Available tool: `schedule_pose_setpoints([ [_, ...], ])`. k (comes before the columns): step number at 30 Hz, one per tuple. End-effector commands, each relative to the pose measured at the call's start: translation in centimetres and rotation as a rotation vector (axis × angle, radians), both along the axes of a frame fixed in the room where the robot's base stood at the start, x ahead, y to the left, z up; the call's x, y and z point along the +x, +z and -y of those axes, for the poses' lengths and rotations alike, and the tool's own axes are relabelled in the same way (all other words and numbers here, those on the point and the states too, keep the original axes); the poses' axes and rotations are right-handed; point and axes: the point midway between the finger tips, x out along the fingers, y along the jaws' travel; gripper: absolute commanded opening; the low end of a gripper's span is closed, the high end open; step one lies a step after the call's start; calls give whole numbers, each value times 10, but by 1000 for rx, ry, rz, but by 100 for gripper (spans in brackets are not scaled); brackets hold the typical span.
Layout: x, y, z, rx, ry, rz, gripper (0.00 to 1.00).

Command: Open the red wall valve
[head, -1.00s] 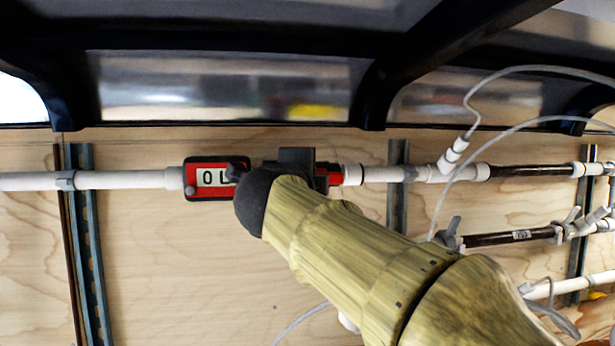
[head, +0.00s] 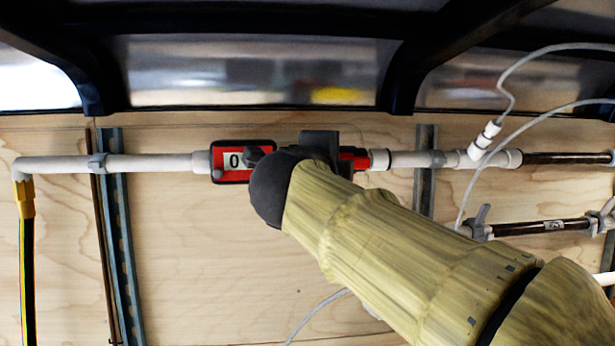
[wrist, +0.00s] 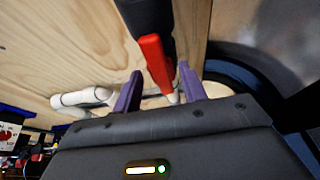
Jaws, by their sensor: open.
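The red valve handle (wrist: 155,62) shows in the wrist view as a long red lever. It lies between the two purple fingers of my gripper (wrist: 158,88), which are apart on either side of it. I cannot tell whether either finger touches it. In the head view, my arm and dark wrist cover the middle of the white pipe, so the handle and fingertips are not clearly visible there. A red-framed meter (head: 217,173) with a "0" shows just left of my wrist, and a red part (head: 362,160) shows to its right.
The white pipe (head: 150,163) runs along the plywood wall (head: 170,240). A yellow fitting (head: 24,198) hangs from its left end. A grey cable (head: 505,95) loops at the right, above a lower dark pipe (head: 535,227). A black frame (head: 240,112) spans the top.

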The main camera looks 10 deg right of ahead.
Motion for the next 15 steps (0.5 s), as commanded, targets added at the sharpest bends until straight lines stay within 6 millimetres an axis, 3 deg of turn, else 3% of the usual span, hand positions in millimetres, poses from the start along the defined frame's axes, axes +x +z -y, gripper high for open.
schedule_pose_setpoints([
  [15, -97, 1, -41, 1, 5, 3, 42],
])
